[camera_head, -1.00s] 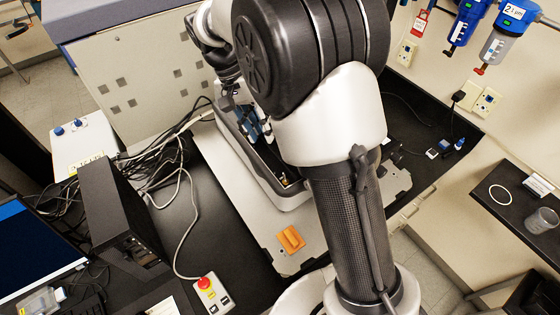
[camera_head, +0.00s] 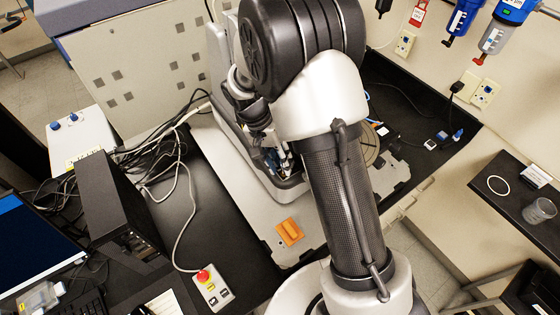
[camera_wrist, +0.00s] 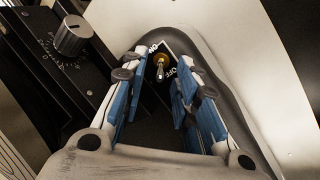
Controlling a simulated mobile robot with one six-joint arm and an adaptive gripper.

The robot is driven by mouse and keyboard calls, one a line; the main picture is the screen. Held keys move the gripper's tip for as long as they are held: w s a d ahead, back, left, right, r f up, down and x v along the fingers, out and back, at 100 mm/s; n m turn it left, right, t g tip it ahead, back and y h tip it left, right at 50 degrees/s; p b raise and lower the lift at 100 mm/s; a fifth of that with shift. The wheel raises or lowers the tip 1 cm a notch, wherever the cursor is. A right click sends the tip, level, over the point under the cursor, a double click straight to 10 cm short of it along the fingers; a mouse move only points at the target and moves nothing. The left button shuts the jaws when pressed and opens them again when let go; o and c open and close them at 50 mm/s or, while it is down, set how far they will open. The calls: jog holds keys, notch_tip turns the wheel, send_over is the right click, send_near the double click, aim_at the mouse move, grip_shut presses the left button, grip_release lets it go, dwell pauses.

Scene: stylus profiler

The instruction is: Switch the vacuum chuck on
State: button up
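In the wrist view a toggle switch (camera_wrist: 160,66) with a brass collar and a small metal lever stands on a plate labelled ON and OFF. ON is at its upper left and OFF at its lower right. I cannot tell which way the lever is thrown. My gripper (camera_wrist: 166,78) is open, its blue-padded fingers on either side of the switch in the picture. Nothing is held between them, and contact with the lever cannot be made out. In the head view my arm largely hides my gripper (camera_head: 284,158) and the switch is not visible.
A grey dial knob (camera_wrist: 72,36) on a black panel lies left of the fingers. A red-button box (camera_head: 210,288) and black box (camera_head: 118,215) stand left, with cables (camera_head: 160,155) behind.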

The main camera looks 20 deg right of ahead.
jog(key=shift+c, duration=0.5)
grip_shut()
jog(key=t+b, duration=0.1)
jog(key=b, duration=0.2)
jog(key=shift+s+d+f+t, duration=0.1)
jog(key=shift+s+d+t, duration=0.05)
jog(key=shift+s+t, duration=0.2)
jog(key=shift+s+r+t+y+b, duration=0.2)
jog(key=shift+t+y+b, duration=0.3)
jog(key=shift+b, duration=0.5)
jog(key=shift+w, duration=0.1)
jog(key=shift+o, duration=0.5)
grip_release()
